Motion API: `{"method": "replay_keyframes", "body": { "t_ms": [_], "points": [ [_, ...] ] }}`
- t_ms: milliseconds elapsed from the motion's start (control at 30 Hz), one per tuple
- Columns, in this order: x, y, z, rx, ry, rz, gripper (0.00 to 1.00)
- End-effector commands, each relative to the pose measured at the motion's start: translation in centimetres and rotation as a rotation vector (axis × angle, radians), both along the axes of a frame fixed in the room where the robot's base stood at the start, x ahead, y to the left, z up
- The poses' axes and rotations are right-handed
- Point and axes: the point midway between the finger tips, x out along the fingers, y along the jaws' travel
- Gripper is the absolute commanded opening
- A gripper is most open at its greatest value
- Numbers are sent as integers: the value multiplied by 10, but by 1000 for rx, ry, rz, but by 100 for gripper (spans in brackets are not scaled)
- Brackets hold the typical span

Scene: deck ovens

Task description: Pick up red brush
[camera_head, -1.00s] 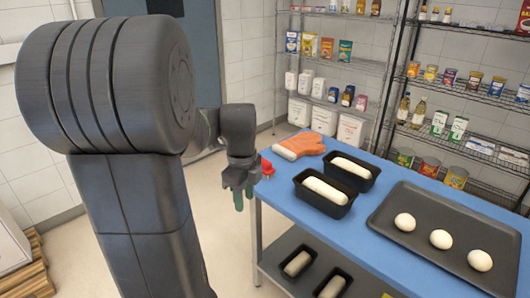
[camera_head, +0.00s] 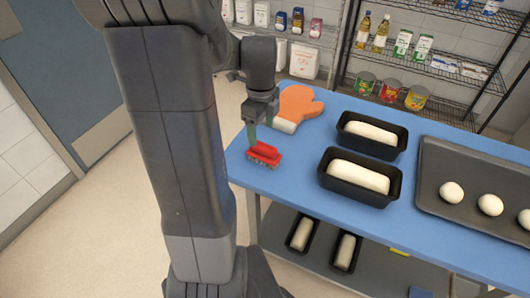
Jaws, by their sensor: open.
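The red brush (camera_head: 264,155) lies on the blue table top (camera_head: 290,185) near its left corner, bristles down. My gripper (camera_head: 262,135) is open and points down from above, with its fingers just behind and above the brush's upper end. One green-tipped finger shows beside the brush; the other is partly hidden. I cannot tell whether the fingers touch the brush.
An orange oven mitt (camera_head: 300,103) lies just behind my gripper. Two black loaf pans with dough (camera_head: 372,133) (camera_head: 360,178) stand to the right, then a dark tray (camera_head: 435,170) with dough balls. Shelves (camera_head: 440,60) stand behind. A lower shelf holds two more pans.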

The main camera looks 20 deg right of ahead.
Motion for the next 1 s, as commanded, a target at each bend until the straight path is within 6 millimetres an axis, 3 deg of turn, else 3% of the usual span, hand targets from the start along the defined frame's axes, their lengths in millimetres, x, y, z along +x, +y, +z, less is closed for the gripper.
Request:
{"method": "replay_keyframes", "body": {
  "t_ms": [100,367,700,1000],
  "points": [
    [-1,0,-21,2,4,0,69],
    [-1,-1,-40,1,2,0,69],
    [-2,-7,-82,1,2,-1,69],
    [-2,-7,-88,-1,-1,0,69]
  ]
}}
